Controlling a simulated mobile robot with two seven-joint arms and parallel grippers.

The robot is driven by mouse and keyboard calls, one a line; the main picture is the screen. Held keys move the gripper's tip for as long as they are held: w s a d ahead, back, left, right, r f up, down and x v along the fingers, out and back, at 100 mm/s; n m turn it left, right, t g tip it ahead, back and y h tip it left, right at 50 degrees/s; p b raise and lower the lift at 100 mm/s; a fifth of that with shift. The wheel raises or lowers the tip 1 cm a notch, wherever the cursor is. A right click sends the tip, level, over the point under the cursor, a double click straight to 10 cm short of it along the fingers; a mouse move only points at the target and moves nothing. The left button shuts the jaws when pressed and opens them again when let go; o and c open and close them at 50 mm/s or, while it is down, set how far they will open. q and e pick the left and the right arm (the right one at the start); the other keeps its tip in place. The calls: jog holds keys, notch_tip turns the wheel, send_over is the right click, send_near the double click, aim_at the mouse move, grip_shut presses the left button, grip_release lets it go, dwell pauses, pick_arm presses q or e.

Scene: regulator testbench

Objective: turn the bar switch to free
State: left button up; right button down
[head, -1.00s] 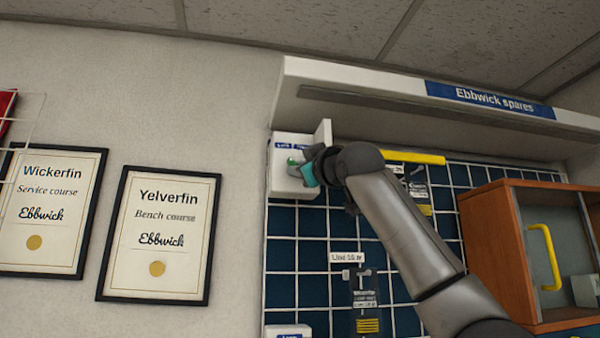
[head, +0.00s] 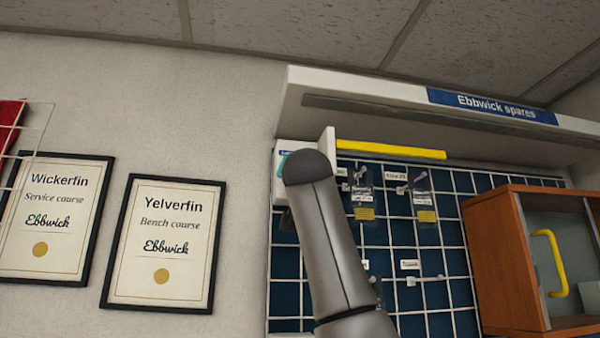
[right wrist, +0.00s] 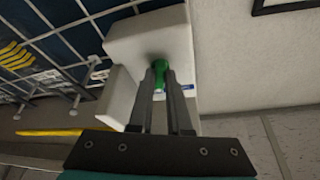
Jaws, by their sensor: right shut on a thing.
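The bar switch is a small green bar (right wrist: 160,78) on a white box (right wrist: 147,38) high on the wall. My right gripper (right wrist: 161,68) is shut on the green bar, with its two dark fingers on either side of it. In the head view the white box (head: 281,151) shows only in part, below the white shelf. My right arm's wrist covers the bar and the gripper there. The blue label on the box is too small to read. My left gripper is not in view.
A white upright panel (head: 328,151) stands right beside the box. A yellow bar (head: 390,149) runs under the shelf (head: 350,100). Hooks with hanging packets (head: 425,205) fill the grid to the right, then a wooden cabinet (head: 505,255). Framed certificates (head: 165,243) hang at left.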

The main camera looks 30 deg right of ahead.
jog(key=shift+a+r+m+g+h+p, duration=0.1)
jog(key=shift+m+g+h+p, duration=0.45)
jog(key=shift+m, duration=1.1)
jog(key=shift+a+r+m+g+h+p, duration=0.1)
jog(key=shift+m+g+h+p, duration=0.45)
jog(key=shift+m, duration=1.1)
jog(key=c, duration=1.1)
grip_release()
jog(key=shift+c, duration=0.2)
